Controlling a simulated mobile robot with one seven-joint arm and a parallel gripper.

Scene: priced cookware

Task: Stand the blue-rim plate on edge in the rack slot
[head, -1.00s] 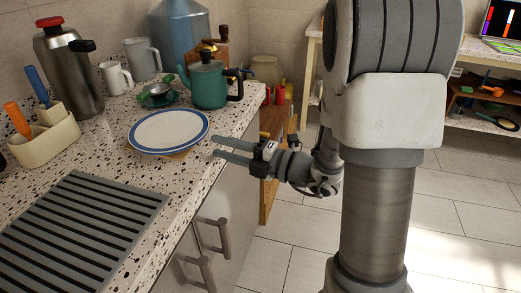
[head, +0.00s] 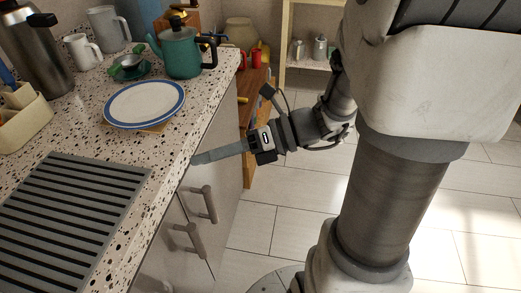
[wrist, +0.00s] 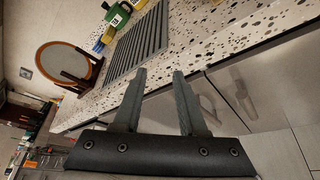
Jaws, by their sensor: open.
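The blue-rim plate (head: 144,104) is white with a blue edge. It lies flat on the speckled counter, with a tan piece (head: 156,128) showing from under it. My gripper (head: 196,160) is open and empty at the counter's front edge, nearer than the plate and apart from it. Its two fingers also show spread in the wrist view (wrist: 159,76), with nothing between them. The plate is not seen in the wrist view. A dark wooden stand (wrist: 78,75) with a round grey disc upright in it shows there; I cannot tell whether it is the rack.
A grey slatted mat (head: 70,215) lies on the counter's near part. Cabinet handles (head: 203,204) stick out below the counter edge.

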